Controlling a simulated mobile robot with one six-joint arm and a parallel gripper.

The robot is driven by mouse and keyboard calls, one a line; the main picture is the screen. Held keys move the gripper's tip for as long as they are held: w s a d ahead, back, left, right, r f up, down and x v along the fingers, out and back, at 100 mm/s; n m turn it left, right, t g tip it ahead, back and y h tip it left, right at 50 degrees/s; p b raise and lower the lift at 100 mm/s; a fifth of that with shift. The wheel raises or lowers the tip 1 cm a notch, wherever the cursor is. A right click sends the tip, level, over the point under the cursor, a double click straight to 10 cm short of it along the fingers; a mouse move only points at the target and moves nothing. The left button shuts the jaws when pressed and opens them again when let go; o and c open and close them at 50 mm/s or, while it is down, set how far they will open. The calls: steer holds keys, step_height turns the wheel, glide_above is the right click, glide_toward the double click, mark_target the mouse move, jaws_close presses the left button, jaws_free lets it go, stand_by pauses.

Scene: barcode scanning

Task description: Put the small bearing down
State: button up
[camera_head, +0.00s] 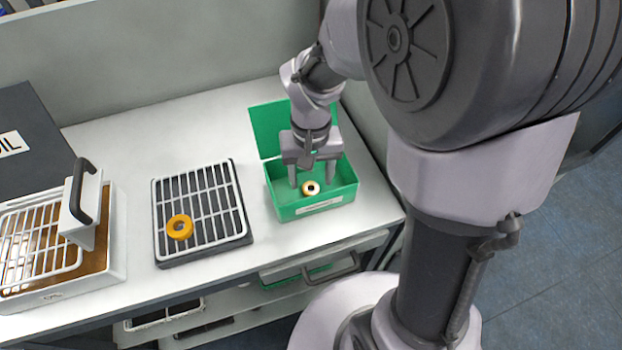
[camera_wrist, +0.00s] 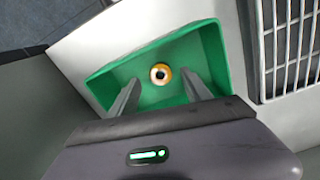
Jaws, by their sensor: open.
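The small bearing (camera_head: 311,188), a yellow ring with a pale inner part and dark hole, lies in the green box (camera_head: 316,208). It also shows in the wrist view (camera_wrist: 160,74), on the floor of the green box (camera_wrist: 102,82). My gripper (camera_head: 307,183) reaches down into the box, with its fingers apart and nothing between them. In the wrist view the open fingertips (camera_wrist: 161,84) stand either side of and slightly short of the bearing. Whether a finger touches the box is not clear.
A larger yellow ring (camera_head: 180,227) lies on a black and white grid rack (camera_head: 232,236) left of the box. A wire basket in a tray with a dark handle (camera_head: 85,190) stands further left. The box's raised lid (camera_head: 268,122) stands behind it. White counter shows between rack and box.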

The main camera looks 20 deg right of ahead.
step_height(320, 180, up, 8)
steer(key=p, duration=0.3)
step_height(320, 180, up, 4)
steer(key=r+t, duration=0.1)
glide_above(311, 190)
steer(key=s, duration=0.2)
steer(key=s+a+r+m+t+y, duration=0.1)
steer(key=s+a+r+t, duration=0.1)
steer(key=s, duration=0.3)
steer(key=s+a+r+m+t+y, duration=0.1)
steer(key=s+r+t, duration=0.1)
steer(key=s+r, duration=0.2)
steer(key=shift+s+a+r+t, duration=0.2)
steer(key=shift+s+a+t, duration=0.2)
steer(key=shift+s, duration=0.25)
steer(key=shift+d, duration=0.1)
